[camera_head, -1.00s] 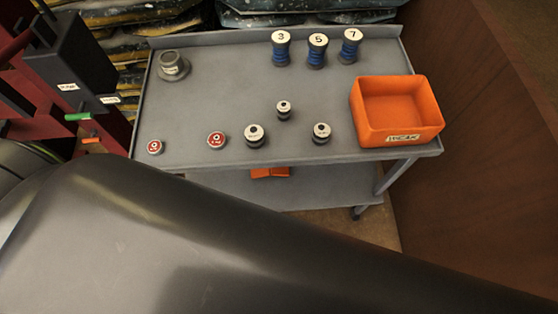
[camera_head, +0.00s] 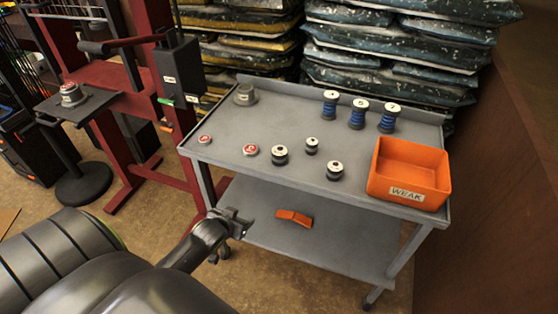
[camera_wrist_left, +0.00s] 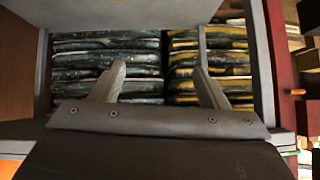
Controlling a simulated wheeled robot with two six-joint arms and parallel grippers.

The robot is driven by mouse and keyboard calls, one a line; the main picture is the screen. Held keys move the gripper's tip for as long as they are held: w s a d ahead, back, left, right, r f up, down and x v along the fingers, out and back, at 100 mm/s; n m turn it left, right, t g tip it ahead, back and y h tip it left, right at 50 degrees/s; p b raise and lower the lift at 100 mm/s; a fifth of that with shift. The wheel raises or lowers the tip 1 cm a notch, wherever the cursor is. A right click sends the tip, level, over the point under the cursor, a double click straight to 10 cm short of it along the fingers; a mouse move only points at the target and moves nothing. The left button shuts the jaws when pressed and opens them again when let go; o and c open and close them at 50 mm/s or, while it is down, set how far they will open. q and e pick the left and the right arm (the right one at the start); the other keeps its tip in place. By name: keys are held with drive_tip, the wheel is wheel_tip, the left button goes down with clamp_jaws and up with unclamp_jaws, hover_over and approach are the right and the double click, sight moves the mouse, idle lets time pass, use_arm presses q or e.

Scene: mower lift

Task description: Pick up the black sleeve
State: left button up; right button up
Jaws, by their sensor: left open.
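Three small dark cylinders with pale tops stand on the grey cart's top: one at left (camera_head: 280,155), a smaller one behind (camera_head: 312,146) and one at right (camera_head: 335,171). I cannot tell which of them, if any, is the black sleeve. My left gripper (camera_head: 238,219) is open and empty, in front of the cart's front edge and apart from the cylinders. In the left wrist view its two fingers (camera_wrist_left: 160,80) stand apart with nothing between them; stacked bags show beyond. My right gripper is not in view.
The cart top (camera_head: 230,130) also holds an orange bin (camera_head: 408,199) marked WEAK, blue numbered spools (camera_head: 358,115), two red-topped discs (camera_head: 250,150) and a grey flanged piece (camera_head: 245,95). An orange piece (camera_head: 294,217) lies on the lower shelf. A red stand (camera_head: 130,80) is at left.

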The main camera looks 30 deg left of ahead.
use_arm(q)
wheel_tip(320, 180, up, 10)
drive_tip(key=w+d+t+b, duration=0.1)
drive_tip(key=w+d+t, duration=0.1)
drive_tip(key=w, duration=0.1)
drive_tip(key=t+h, duration=0.1)
drive_tip(key=t, duration=0.1)
approach(276, 158)
drive_tip(key=x, duration=0.7)
drive_tip(key=shift+w+a+f+b, duration=0.1)
drive_tip(key=shift+w+f+b, duration=0.05)
drive_tip(key=shift+b, duration=0.2)
drive_tip(key=shift+x, duration=2.65)
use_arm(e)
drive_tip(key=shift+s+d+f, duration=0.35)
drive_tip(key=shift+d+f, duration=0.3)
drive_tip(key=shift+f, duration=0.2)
use_arm(q)
drive_tip(key=shift+c, duration=0.3)
drive_tip(key=c, duration=1.2)
drive_tip(key=shift+c, duration=0.9)
